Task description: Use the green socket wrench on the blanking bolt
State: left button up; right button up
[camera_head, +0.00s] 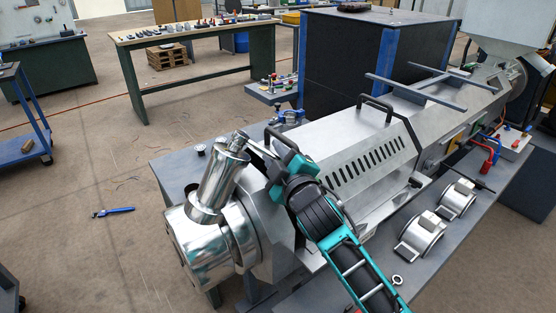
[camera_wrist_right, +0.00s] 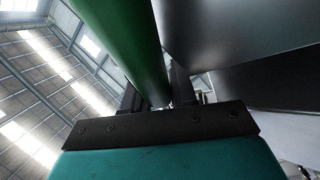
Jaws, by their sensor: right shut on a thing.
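My right gripper (camera_head: 262,150) is at the extruder's near end, close to the top of a shiny tilted cylinder (camera_head: 216,182) on the metal head. In the right wrist view my right gripper (camera_wrist_right: 155,98) is shut on a green bar, the socket wrench handle (camera_wrist_right: 130,45), which runs up and left out of the picture. In the head view the wrench's green part is hidden by the gripper and wrist. I cannot make out the blanking bolt or tell whether the wrench touches it. My left gripper is not in view.
The extruder housing (camera_head: 340,150) with black handles runs to the back right, close to my right arm. Two metal band pieces (camera_head: 422,235) lie on the grey bench (camera_head: 475,232). A blue tool (camera_head: 113,212) lies on the open floor at left. A workbench (camera_head: 195,35) stands behind.

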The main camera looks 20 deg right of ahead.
grip_shut()
notch_tip(320, 180, up, 20)
jog(key=p, duration=0.4)
jog(key=shift+o, duration=1.7)
grip_release()
grip_shut()
jog(key=shift+m+g, duration=0.3)
jog(key=shift+g, duration=0.6)
jog(key=f+b, duration=0.1)
jog(key=f, duration=0.4)
jog(key=d+f+b, duration=0.1)
jog(key=f, duration=1)
jog(key=shift+d+f+b, duration=0.15)
jog(key=shift+f+b, duration=0.25)
